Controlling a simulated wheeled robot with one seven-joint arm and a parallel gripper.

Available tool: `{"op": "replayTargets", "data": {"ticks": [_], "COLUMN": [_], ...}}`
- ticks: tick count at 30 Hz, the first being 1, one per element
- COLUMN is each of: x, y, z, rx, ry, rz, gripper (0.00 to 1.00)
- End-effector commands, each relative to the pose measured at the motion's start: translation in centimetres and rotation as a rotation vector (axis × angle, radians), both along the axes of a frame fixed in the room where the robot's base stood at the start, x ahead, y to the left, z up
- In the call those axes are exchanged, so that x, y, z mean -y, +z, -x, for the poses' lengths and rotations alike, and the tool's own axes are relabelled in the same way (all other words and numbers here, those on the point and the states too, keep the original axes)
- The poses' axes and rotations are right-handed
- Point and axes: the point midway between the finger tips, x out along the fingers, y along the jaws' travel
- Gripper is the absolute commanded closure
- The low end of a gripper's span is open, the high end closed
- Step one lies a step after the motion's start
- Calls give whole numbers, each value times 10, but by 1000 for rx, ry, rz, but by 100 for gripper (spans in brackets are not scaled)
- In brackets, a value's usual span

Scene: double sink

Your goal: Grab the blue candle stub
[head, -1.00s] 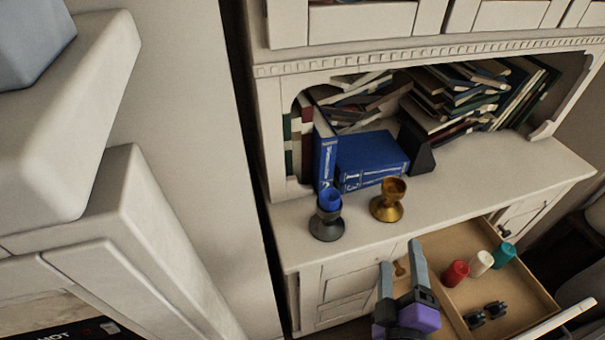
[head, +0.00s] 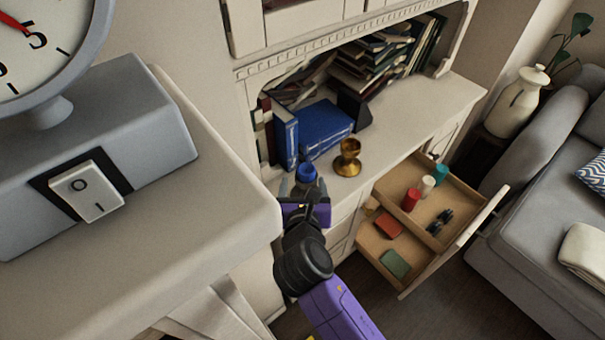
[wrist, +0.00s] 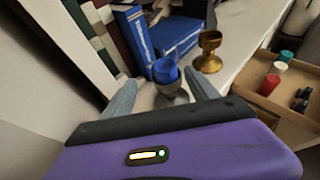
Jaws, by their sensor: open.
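The blue candle stub (head: 307,171) stands upright in a dark candle holder at the left end of the cabinet's counter. In the wrist view the blue candle stub (wrist: 165,70) shows in the cup of the dark holder (wrist: 172,92), just beyond and between the fingertips. My gripper (head: 301,186) is open, with one finger on each side of the holder and stub as seen. It also shows in the wrist view (wrist: 160,88), with nothing gripped. I cannot tell whether a finger touches the holder. The holder's lower part is hidden in the head view by my gripper.
A brass goblet-shaped holder (head: 348,160) stands close to the right. Blue books (head: 325,128) stand and lie behind. An open drawer (head: 460,208) at the right holds red, white and teal candles. A shelf with a scale (head: 110,150) fills the near left.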

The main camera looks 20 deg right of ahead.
Motion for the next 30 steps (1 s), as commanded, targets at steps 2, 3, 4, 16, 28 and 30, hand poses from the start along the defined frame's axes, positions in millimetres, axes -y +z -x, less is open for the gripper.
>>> {"op": "replayTargets", "data": {"ticks": [2, 3, 4, 16, 28, 30], "x": [4, 5, 7, 28, 27, 27], "y": [-2, -4, -5, -23, -24, -24], "z": [-8, -11, -13, -50, -50, -50], "rx": [1, 2, 1, 2, 2, 2], "ry": [0, 0, -1, 2, 2, 2], "rz": [0, -2, -2, -3, -5, -5], "gripper": [32, 32, 32, 32, 63, 77]}}
